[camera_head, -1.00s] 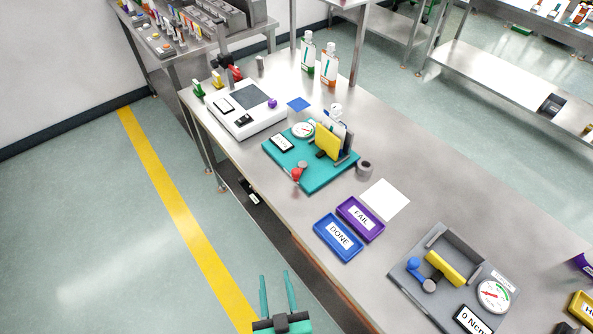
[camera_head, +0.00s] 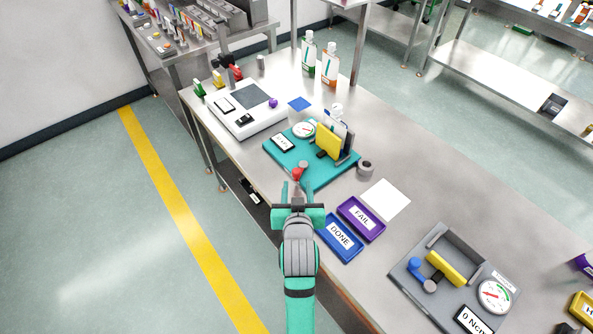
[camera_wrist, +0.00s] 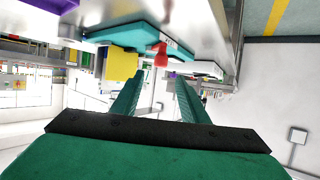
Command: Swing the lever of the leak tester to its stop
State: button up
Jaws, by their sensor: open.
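The leak tester appears to be the teal-based fixture (camera_head: 318,172) on the bench, with a round gauge (camera_head: 304,129), a small display (camera_head: 283,142) and a yellow block (camera_head: 328,142). Its lever has a red knob (camera_head: 297,174) at the front edge of the base; the knob also shows in the wrist view (camera_wrist: 161,56). My gripper (camera_head: 297,186) is open at the bench's front edge, with the red knob just beyond and roughly between its fingertips. In the wrist view my gripper (camera_wrist: 160,80) points toward the knob. I cannot tell whether a finger touches it.
A blue DONE tray (camera_head: 340,238) and a purple FAIL tray (camera_head: 361,218) lie close to the right of my arm. A white device (camera_head: 247,108) stands left of the tester. A grey fixture (camera_head: 408,285) with a blue-knobbed lever is at right. A white sheet (camera_head: 386,199) lies flat.

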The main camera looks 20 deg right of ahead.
aim_at(296, 172)
jog(key=x, duration=1)
jog(key=shift+w+f, duration=0.15)
jog(key=shift+w, duration=0.1)
grip_shut()
